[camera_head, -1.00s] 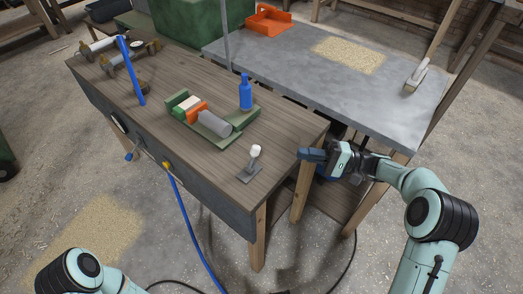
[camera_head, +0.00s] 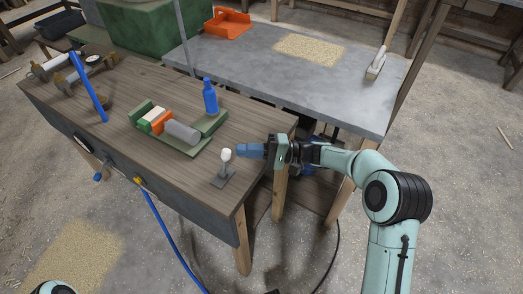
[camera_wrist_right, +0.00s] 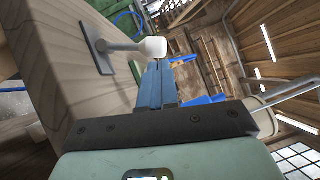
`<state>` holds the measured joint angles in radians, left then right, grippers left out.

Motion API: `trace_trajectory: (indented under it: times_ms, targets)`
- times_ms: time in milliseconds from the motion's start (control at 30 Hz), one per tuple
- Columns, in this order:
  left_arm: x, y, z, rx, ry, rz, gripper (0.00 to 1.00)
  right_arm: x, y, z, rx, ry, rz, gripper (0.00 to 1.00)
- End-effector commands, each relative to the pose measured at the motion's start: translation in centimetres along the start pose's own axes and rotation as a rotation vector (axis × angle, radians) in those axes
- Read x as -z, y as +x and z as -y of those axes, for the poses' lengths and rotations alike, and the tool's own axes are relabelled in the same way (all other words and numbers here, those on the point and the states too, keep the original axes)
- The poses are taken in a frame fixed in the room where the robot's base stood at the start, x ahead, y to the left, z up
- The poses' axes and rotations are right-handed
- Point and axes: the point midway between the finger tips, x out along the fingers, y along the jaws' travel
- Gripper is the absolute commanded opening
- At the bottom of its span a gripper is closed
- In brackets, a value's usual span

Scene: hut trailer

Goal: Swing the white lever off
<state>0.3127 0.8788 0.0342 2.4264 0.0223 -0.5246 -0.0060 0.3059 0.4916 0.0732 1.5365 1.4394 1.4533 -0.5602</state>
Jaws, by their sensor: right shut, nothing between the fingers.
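The white lever (camera_head: 226,155) stands upright on a small grey plate near the right front corner of the wooden workbench (camera_head: 150,95). Its white knob and pale stem also show in the right wrist view (camera_wrist_right: 150,48). My right gripper (camera_head: 240,150) has blue fingers, shut and empty. The fingertips are just right of the knob, very close to it; I cannot tell if they touch. In the wrist view the shut fingers (camera_wrist_right: 158,70) point up at the knob. My left gripper is out of view.
A green holder (camera_head: 190,147) with a grey cylinder and a blue bottle (camera_head: 210,96) stand behind the lever on the bench. A grey table (camera_head: 290,80) adjoins at the back right. A blue hose (camera_head: 165,225) hangs from the bench front.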

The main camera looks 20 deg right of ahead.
Motion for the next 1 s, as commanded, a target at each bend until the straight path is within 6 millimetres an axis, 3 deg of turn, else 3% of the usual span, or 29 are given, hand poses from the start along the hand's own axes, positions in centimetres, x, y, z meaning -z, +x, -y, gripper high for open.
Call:
trace_trajectory:
  times_ms: [167, 1000]
  targets:
    - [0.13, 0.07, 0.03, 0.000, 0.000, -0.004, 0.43, 0.00, 0.96, -0.04, 0.000, 0.001, 0.000, 0.00]
    - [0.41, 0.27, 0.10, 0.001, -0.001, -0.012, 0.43, -0.48, 1.31, 0.38, -0.043, -0.064, 0.001, 0.00]
